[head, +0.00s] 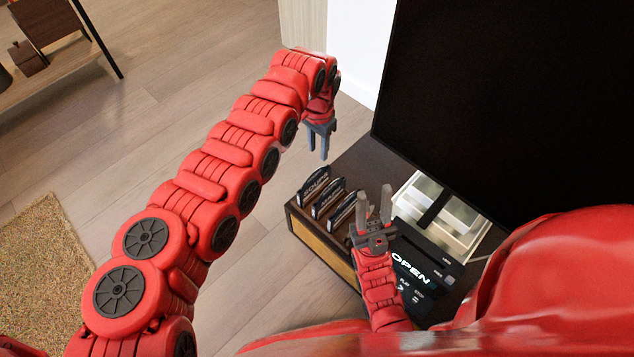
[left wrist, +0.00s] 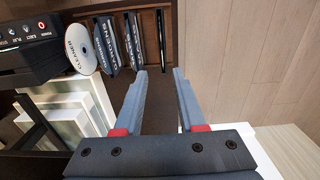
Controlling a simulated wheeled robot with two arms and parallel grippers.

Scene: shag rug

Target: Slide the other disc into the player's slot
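The player (head: 418,268) sits on the dark cabinet at the lower right of the head view, its display reading OPEN. Its buttoned front (left wrist: 28,40) shows at the upper left of the left wrist view. A pale disc marked CLEANER (left wrist: 80,47) stands upright between the player and several dark labelled cases (left wrist: 107,45); I cannot make the disc out in the head view. Whether any other disc is present I cannot tell. My left gripper (head: 318,152) is open and empty, short of the cabinet's far edge. My right gripper (head: 375,197) is open above the cabinet, between cases and player.
The cases (head: 313,187) stand in a row along the front of the cabinet (head: 320,243). A large black screen (head: 510,100) rises behind. A pale stepped object (head: 455,218) stands beside the player. Wooden floor and a shaggy rug (head: 40,260) lie to the left.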

